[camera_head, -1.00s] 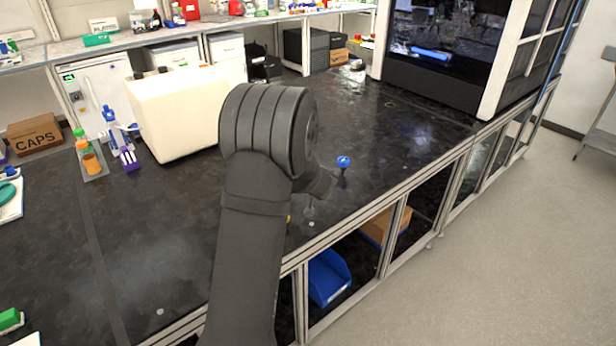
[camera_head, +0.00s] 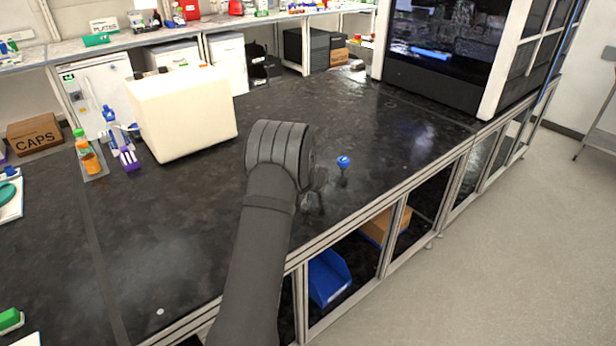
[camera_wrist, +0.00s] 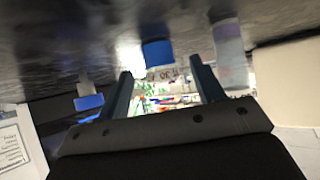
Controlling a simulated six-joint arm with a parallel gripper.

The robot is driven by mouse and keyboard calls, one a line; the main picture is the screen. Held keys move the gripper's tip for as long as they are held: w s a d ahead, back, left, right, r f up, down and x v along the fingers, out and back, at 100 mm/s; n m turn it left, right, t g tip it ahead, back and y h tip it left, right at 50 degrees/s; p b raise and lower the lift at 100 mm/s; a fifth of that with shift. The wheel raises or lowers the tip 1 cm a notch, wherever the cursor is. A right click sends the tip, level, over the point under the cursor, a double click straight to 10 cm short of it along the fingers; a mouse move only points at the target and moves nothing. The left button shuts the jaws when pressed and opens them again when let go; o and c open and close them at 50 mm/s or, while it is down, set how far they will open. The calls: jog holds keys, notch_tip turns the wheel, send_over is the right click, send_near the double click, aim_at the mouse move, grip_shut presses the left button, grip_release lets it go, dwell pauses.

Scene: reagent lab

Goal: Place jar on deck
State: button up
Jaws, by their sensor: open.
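A small jar with a blue cap (camera_head: 343,161) stands upright on the black bench, right of my arm in the head view; its lower part looks dark or clear. A blue block shape, likely its cap (camera_wrist: 157,53), shows in the wrist view between and just beyond my fingertips. My gripper (camera_wrist: 160,68) is open, with nothing between its fingers. In the head view my arm mostly hides it, left of the jar and low over the bench. A large white-framed machine (camera_head: 490,70) stands at the back right; I cannot tell whether the deck is inside it.
A cream box (camera_head: 183,115) stands on the bench left of my arm. A purple-and-blue tool (camera_head: 122,140) and orange and green bottles (camera_head: 90,158) are farther left. The bench (camera_head: 400,125) is clear between the jar and the machine. Its front edge (camera_head: 370,212) runs close to the jar.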

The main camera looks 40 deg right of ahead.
jog(key=shift+x, duration=1.05)
jog(key=c, duration=1.1)
jog(key=shift+c, duration=0.2)
jog(key=shift+r, duration=0.15)
jog(key=shift+r, duration=0.95)
notch_tip(320, 180, up, 2)
jog(key=shift+r, duration=0.1)
jog(key=s+d+r, duration=0.2)
jog(key=s+r, duration=0.4)
jog(key=s, duration=0.5)
jog(key=shift+s+d+r, duration=0.2)
jog(key=shift+d+r, duration=0.1)
